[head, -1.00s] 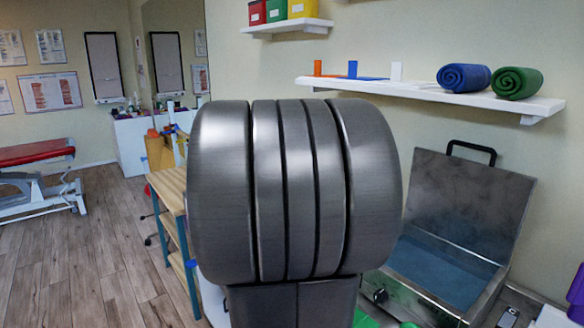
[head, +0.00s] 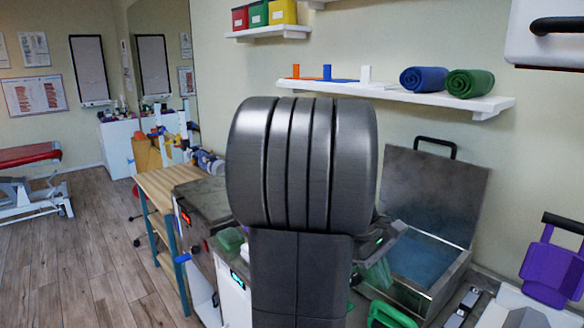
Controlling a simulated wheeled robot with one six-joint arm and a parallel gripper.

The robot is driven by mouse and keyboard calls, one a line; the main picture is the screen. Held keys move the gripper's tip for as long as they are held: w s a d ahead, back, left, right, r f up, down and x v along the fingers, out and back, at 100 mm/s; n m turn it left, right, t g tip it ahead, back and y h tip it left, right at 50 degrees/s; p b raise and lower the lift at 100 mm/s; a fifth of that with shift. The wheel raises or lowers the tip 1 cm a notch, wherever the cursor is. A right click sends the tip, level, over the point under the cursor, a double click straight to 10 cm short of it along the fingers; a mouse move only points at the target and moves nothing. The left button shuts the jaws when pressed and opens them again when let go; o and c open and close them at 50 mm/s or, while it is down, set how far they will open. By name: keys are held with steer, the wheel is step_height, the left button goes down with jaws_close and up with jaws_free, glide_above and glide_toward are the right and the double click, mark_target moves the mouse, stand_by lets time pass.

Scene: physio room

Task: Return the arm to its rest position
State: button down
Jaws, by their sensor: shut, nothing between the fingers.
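My own arm fills the middle of the head view as a large dark ribbed metal joint on top of a thick upright link. It hides much of the bench behind it. My gripper is not visible in the head view, so neither its jaws nor anything near them can be seen.
A steel tank (head: 429,267) with its lid up stands right of my arm. A wooden table (head: 161,186) and a dark-topped unit (head: 205,202) stand left. A wall shelf (head: 395,95) holds rolled towels (head: 425,79). A purple item (head: 549,266) is far right.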

mark_target(394, 309)
steer(key=x, duration=0.6)
steer(key=shift+w+a, duration=0.15)
steer(key=shift+w, duration=0.1)
steer(key=shift+a, duration=0.1)
